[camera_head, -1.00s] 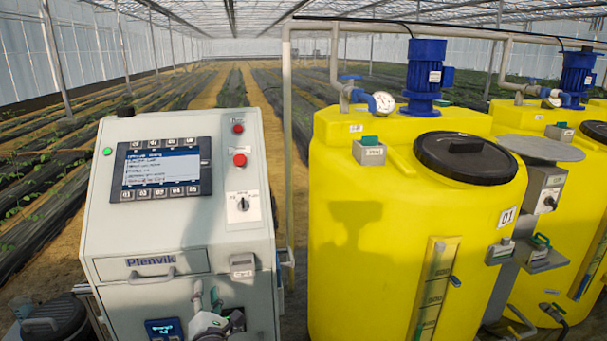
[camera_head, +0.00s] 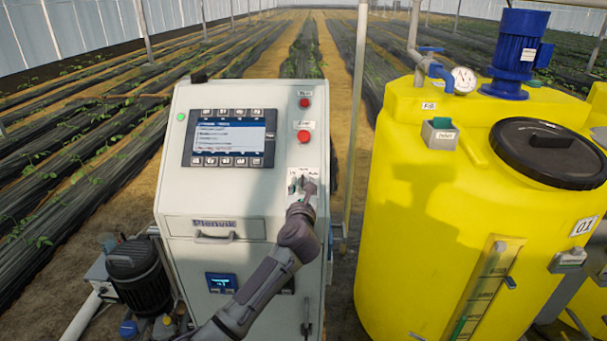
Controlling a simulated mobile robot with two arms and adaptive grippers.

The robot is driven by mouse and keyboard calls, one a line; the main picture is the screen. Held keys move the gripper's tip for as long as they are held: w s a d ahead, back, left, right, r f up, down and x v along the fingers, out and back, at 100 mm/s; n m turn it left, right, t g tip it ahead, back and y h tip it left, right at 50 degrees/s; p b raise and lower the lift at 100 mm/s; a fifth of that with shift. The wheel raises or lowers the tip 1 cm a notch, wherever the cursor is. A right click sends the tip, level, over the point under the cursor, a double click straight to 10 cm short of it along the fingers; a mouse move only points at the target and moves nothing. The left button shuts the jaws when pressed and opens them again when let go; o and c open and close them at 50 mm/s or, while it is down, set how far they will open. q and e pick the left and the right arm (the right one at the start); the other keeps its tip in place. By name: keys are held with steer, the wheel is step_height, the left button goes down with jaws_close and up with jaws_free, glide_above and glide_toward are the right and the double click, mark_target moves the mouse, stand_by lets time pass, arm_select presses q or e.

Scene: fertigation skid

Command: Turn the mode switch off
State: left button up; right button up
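The mode switch (camera_head: 305,177) sits on a small white label plate on the upper right of the grey control cabinet's (camera_head: 185,232) sloping face, below two red buttons. My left arm comes in from the bottom of the head view. Its gripper (camera_head: 302,187) is right at the switch and covers much of the plate. The fingers look small and overlap the knob, so I cannot tell whether they touch or grip it. The knob's position is hard to read. My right gripper is not in view.
The cabinet carries a display (camera_head: 229,138) with keys and two red buttons (camera_head: 304,136). A yellow tank (camera_head: 430,230) with a blue motor (camera_head: 517,53) and black lid stands to the right. A dark pump (camera_head: 138,275) is at lower left. Crop rows lie behind.

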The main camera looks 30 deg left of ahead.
mark_target(303, 181)
arm_select(q)
steer(key=shift+x, duration=1.75)
steer(key=shift+s, duration=0.1)
jaws_close()
